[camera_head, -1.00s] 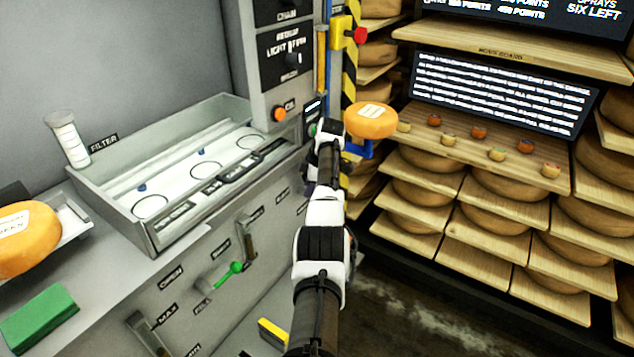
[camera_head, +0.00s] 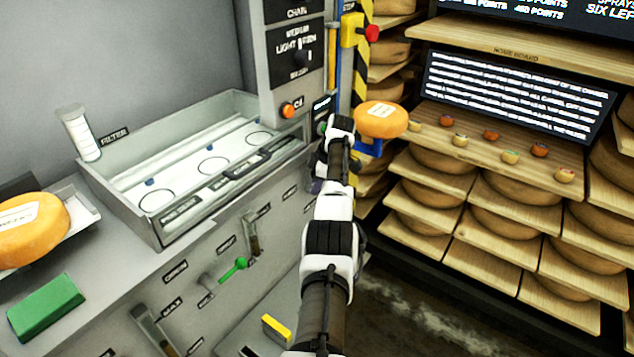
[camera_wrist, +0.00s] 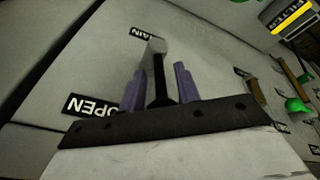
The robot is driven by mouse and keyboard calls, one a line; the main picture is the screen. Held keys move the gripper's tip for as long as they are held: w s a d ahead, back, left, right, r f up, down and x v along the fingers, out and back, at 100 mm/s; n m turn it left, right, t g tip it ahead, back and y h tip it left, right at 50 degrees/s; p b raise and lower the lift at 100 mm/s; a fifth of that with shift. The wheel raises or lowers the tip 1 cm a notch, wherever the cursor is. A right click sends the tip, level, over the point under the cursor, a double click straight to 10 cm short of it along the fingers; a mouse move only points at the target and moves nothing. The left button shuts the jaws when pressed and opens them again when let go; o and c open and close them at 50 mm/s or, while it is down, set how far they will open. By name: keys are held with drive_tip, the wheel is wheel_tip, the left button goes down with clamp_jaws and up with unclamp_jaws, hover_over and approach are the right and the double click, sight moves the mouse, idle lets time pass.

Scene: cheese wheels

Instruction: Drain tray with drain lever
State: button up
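The drain tray (camera_head: 112,208) is a grey trough on the counter, with several round rings on its pale floor. In the wrist view a grey lever with a dark lower part (camera_wrist: 155,48) stands beside labels ending in "AIN" and reading "OPEN". My gripper (camera_wrist: 160,70) has its two purple fingers apart, one on each side of this lever. I cannot tell whether they touch it. In the head view my gripper (camera_head: 316,186) is at the panel past the tray's right end, and my arm hides the lever.
An orange cheese wheel (camera_head: 381,119) stands on a blue support beyond my wrist. Another cheese wheel (camera_head: 35,228) and a green block (camera_head: 46,307) are at the left. Shelves of cheese (camera_head: 500,180) fill the right.

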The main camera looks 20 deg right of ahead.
drive_tip(key=b+v, duration=0.3)
drive_tip(key=v, duration=1)
drive_tip(key=shift+r, duration=0.4)
drive_tip(key=shift+s, duration=0.1)
